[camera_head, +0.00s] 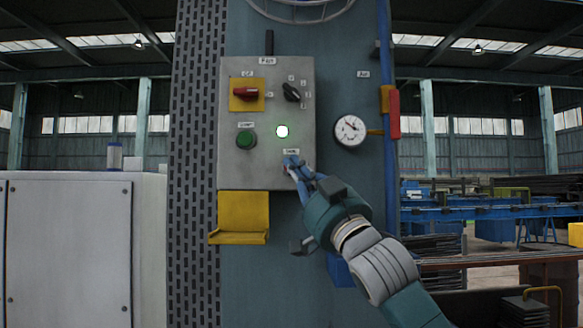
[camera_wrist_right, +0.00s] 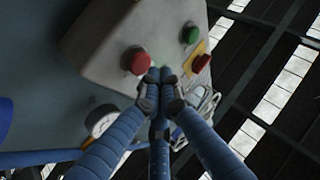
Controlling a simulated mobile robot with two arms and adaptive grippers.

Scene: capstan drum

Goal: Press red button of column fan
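The grey control box (camera_head: 268,90) labelled Fan is on the blue-grey column. My right gripper (camera_head: 291,161) reaches its lower right corner, its blue fingers drawn together with nothing seen between them. In the head view the fingers largely cover the red button's spot. The right wrist view shows the round red button (camera_wrist_right: 136,61) just left of the closed fingertips (camera_wrist_right: 160,76); I cannot tell whether they touch it. The green button (camera_head: 246,139) is on the box's lower left. The lamp (camera_head: 282,131) glows white-green. My left gripper is out of view.
A red switch (camera_head: 244,93) on a yellow plate and a black knob (camera_head: 291,91) are higher on the box. A yellow holder (camera_head: 241,217) hangs below. A pressure gauge (camera_head: 350,131) and a blue pipe with a red handle (camera_head: 393,114) are to the right.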

